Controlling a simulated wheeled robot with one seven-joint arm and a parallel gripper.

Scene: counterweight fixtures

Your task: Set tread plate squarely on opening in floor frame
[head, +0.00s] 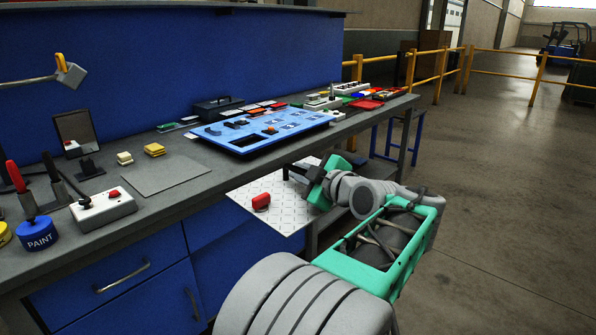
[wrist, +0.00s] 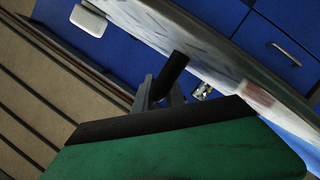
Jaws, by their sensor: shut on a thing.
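The tread plate (head: 272,222) is a white, diamond-patterned square with a red grip block (head: 261,202) on top. It is in front of the bench edge in the head view, roughly level. My gripper (head: 292,173) is at its far right side, shut; the plate is taken to be in the jaws, though the contact is hidden. In the wrist view my gripper (wrist: 166,88) has a dark finger against the plate's pale, blurred face (wrist: 205,55), with a red smear (wrist: 256,95) on it. I cannot make out the floor frame or its opening in either view.
The grey workbench (head: 150,205) with blue drawers (head: 125,285) stands close behind and left of the plate. A blue panel (head: 255,145) and small parts lie on it. Yellow railings (head: 500,75) stand far back. The floor (head: 500,200) at right is clear.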

